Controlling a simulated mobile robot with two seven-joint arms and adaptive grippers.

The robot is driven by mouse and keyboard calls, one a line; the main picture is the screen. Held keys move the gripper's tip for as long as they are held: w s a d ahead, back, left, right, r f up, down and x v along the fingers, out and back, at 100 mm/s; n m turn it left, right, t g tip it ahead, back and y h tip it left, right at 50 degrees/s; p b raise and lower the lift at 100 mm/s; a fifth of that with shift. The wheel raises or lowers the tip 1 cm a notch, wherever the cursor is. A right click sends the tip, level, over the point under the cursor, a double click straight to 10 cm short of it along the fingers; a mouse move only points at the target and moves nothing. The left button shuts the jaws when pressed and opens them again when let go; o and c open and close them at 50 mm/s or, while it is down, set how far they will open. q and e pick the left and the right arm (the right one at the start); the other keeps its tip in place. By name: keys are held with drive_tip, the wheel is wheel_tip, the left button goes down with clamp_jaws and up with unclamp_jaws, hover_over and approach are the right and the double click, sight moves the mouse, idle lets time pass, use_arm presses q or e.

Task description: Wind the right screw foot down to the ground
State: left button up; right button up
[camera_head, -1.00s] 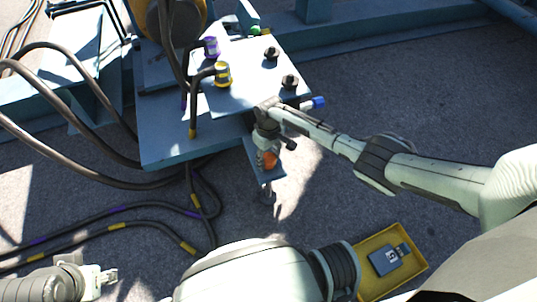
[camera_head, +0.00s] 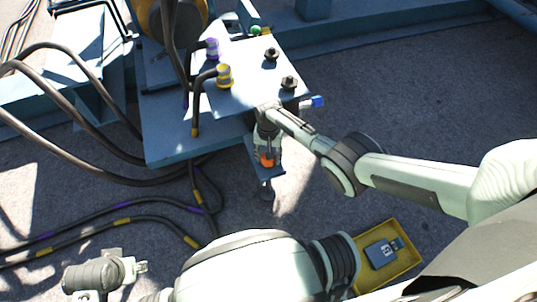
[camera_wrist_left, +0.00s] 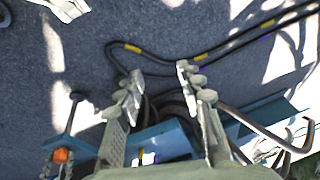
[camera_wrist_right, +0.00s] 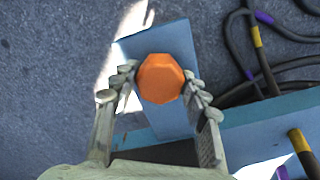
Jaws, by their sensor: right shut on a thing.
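The right screw foot has an orange head (camera_head: 267,160) at the blue bracket beside the platform. In the right wrist view the head (camera_wrist_right: 160,78) is faceted and sits between my fingertips. My right gripper (camera_head: 267,151) reaches down from above and is shut on it. The foot's stem and small dark pad (camera_head: 266,193) show below the bracket; I cannot tell if the pad touches the ground. The left wrist view also shows the foot's stem (camera_wrist_left: 72,117). My left gripper (camera_head: 141,267) is open and empty at the lower left, its fingers apart in the left wrist view (camera_wrist_left: 155,80).
Black cables (camera_head: 130,220) lie on the ground at left. A yellow tray (camera_head: 408,262) with a grey-blue device stands at lower right. Ground beyond my right arm is clear.

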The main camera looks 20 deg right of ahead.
use_arm(q)
drive_tip(key=shift+f, duration=0.75)
use_arm(e)
drive_tip(key=shift+m, duration=1.9)
use_arm(q)
drive_tip(key=shift+f, duration=0.1)
use_arm(e)
drive_tip(key=o, duration=1.1)
drive_tip(key=shift+r, duration=0.1)
wheel_tip(320, 180, up, 12)
drive_tip(key=shift+d, duration=0.15)
